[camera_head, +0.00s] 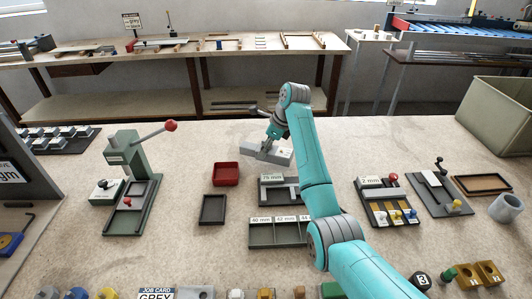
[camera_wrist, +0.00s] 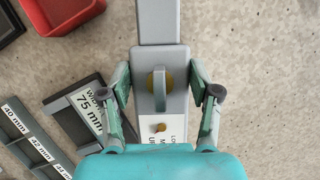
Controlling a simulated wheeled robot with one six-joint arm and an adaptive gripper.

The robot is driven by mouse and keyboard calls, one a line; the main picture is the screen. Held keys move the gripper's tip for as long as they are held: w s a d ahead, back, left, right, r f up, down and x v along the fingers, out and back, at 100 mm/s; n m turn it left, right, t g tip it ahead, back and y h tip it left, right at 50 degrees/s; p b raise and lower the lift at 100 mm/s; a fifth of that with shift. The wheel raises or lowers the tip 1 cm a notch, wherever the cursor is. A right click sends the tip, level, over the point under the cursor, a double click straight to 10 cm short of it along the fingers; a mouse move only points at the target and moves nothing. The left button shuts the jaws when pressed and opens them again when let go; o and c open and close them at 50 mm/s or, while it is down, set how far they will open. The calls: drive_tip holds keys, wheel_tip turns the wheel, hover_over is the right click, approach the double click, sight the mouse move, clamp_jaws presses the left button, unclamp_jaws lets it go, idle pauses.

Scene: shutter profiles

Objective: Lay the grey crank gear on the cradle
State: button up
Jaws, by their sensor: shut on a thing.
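My gripper (camera_head: 266,143) is low at the pale grey block (camera_head: 284,152) in the middle of the table. In the wrist view, my gripper (camera_wrist: 160,78) has its fingers on both sides of a grey boxy piece, which looks like the crank gear (camera_wrist: 178,62). The piece has a rounded grey tab over a brass disc. Below it shows a pale labelled surface with a small brass peg (camera_wrist: 159,128); the label is partly hidden. A grey bar (camera_wrist: 158,22) runs on from the piece to the top of the view. I cannot tell which part is the cradle.
A red tray (camera_head: 226,174) and a dark tray (camera_head: 213,209) stand to the left. A 75 mm fixture (camera_head: 272,190) and a labelled rack (camera_head: 268,233) are in front. A lever press (camera_head: 126,176) is farther left, and a 2 mm fixture (camera_head: 387,202) is to the right.

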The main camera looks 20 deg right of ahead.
drive_tip(key=shift+f, duration=1.1)
drive_tip(key=shift+f, duration=0.1)
drive_tip(key=o, duration=1.6)
